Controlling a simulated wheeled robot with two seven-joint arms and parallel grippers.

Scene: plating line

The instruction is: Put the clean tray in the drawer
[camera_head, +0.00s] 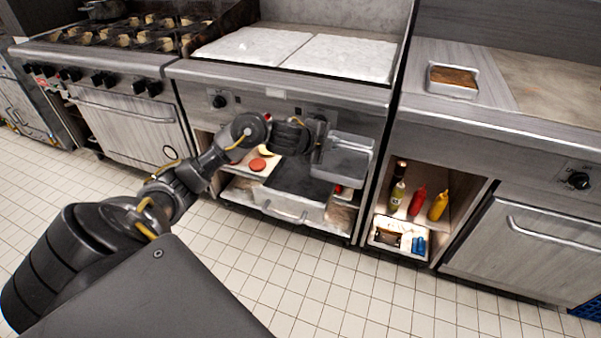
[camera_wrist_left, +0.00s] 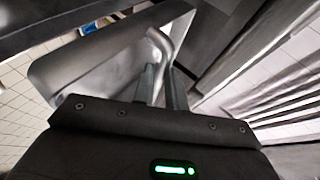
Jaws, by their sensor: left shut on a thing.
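A clean, empty metal tray (camera_head: 345,158) hangs in the air in front of the middle counter. My left gripper (camera_head: 316,148) is shut on the tray at its left side. In the left wrist view, the fingers (camera_wrist_left: 162,88) close at a bent metal handle on the tray (camera_wrist_left: 95,68). The drawer (camera_head: 291,209) below the counter is pulled open, with its dark inside showing. The tray is above the drawer and to its right, apart from it. My right gripper is not in view.
Another tray (camera_head: 453,91) with brown contents stands on the right counter. A shelf at right holds a red bottle (camera_head: 417,201), a yellow bottle (camera_head: 438,205) and a white bin (camera_head: 383,246). A stove (camera_head: 130,110) stands at left. The tiled floor in front is clear.

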